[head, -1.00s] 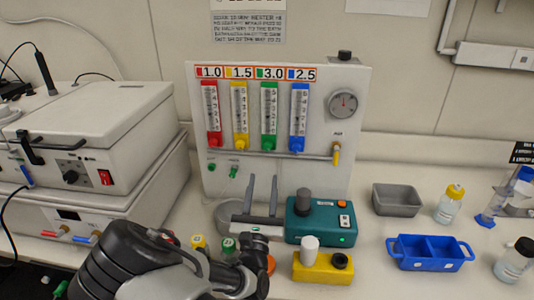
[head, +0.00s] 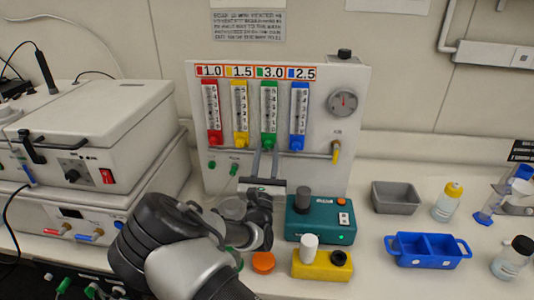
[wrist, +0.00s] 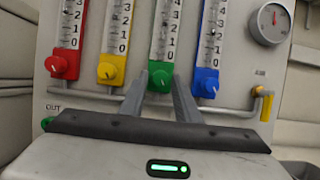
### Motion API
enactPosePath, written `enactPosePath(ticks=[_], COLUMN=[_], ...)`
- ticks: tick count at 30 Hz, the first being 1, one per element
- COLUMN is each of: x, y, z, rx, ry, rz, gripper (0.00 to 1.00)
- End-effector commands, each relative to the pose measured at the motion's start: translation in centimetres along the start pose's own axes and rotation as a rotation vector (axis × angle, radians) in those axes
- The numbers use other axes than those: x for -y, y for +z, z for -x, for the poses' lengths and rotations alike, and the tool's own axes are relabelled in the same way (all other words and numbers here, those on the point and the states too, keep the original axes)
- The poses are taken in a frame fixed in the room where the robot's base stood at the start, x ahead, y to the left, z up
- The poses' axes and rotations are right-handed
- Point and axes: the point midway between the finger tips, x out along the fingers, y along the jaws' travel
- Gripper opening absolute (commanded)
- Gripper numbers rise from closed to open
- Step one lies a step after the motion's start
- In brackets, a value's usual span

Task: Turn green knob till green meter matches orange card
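The green knob (head: 268,141) sits at the foot of the green meter (head: 269,100), third of the panel's tubes; the float level is too small to read. The orange-edged card (head: 270,72) above it reads 3.0. My gripper (head: 266,151) is raised at the panel, its fingers apart and just below the knob. In the wrist view the fingertips (wrist: 159,76) stand on either side of the green knob (wrist: 160,78). I cannot tell whether they touch it. The card is out of the wrist view.
Red (head: 215,139), yellow (head: 241,140) and blue (head: 297,143) knobs flank the green one closely. A pipe runs below them. A round gauge (head: 342,102) is at right. A teal device (head: 320,220) and a yellow block (head: 322,265) stand on the bench below.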

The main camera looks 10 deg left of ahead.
Motion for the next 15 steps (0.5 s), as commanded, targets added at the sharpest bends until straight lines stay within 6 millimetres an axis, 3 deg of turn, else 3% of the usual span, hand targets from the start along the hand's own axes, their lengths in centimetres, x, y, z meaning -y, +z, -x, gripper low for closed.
enactPosePath(ticks=[1,5,15], x=[0.00,0.01,-0.06], y=[0.00,0.00,0.04], z=[0.01,0.02,-0.02], rx=[0.000,0.000,0.001], ry=[0.000,0.000,-0.018], rz=[0.000,0.000,-0.045], gripper=[0.20,0.00,0.00])
